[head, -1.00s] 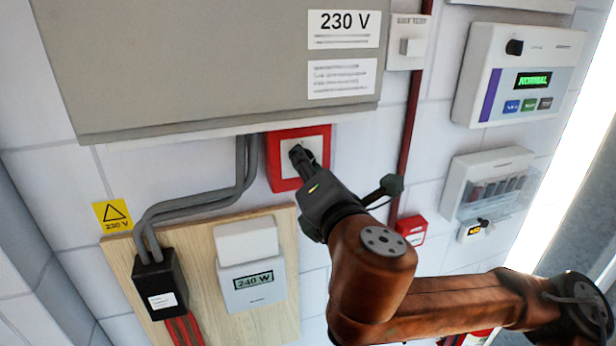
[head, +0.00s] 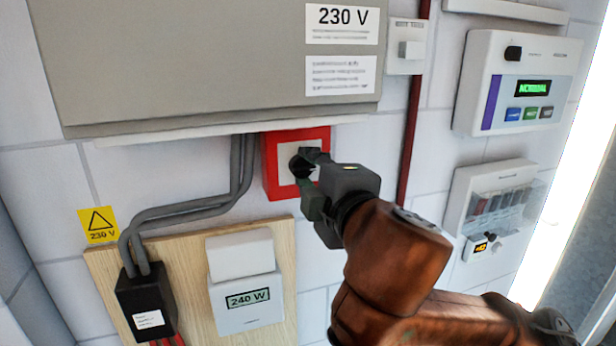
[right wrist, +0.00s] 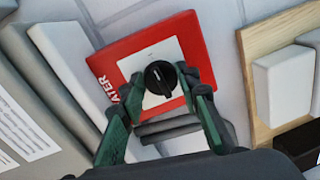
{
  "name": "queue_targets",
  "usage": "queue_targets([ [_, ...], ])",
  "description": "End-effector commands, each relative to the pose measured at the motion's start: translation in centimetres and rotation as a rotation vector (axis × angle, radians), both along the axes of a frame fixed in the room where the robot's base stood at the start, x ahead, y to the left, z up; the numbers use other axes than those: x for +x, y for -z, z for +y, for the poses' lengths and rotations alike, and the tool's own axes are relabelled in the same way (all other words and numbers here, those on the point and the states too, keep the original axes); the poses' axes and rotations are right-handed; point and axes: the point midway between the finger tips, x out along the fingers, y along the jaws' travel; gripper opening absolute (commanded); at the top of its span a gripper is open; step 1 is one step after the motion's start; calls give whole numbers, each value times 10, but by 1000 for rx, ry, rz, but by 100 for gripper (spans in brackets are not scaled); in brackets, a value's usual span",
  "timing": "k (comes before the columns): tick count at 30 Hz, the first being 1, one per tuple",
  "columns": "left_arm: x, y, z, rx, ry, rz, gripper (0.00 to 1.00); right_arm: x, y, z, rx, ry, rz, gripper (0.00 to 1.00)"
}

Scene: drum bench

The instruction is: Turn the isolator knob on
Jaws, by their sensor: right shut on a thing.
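The isolator is a red-framed box (head: 269,170) with a white plate and a black round knob (head: 299,168), on the wall below the grey cabinet. In the right wrist view the knob (right wrist: 160,77) sits between my fingers, and the red frame (right wrist: 191,42) shows part of a label ending in "ATER". My right gripper (head: 306,170) is at the knob and shut on it; its green-sided fingers (right wrist: 160,92) stand on either side. The fingers partly cover the knob in the head view. My left gripper is out of view.
The grey cabinet (head: 190,60) overhangs just above the isolator. Below are grey cables (head: 180,208) and a meter (head: 246,300) reading 240 W on a wooden board (head: 110,270). A panel (head: 528,60) reading NORMAL hangs at right, beyond a dark red pipe (head: 411,120).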

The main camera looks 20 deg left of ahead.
Motion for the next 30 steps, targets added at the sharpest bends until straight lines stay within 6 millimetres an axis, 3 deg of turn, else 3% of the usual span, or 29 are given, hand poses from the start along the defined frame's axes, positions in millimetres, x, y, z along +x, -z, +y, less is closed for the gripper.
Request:
queue_targets([
  [22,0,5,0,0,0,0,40,1,0,-1,74,2,51,6],
  [23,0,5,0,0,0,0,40,1,0,-1,74,2,51,32],
  [30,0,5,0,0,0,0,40,1,0,0,72,1,49,48],
])
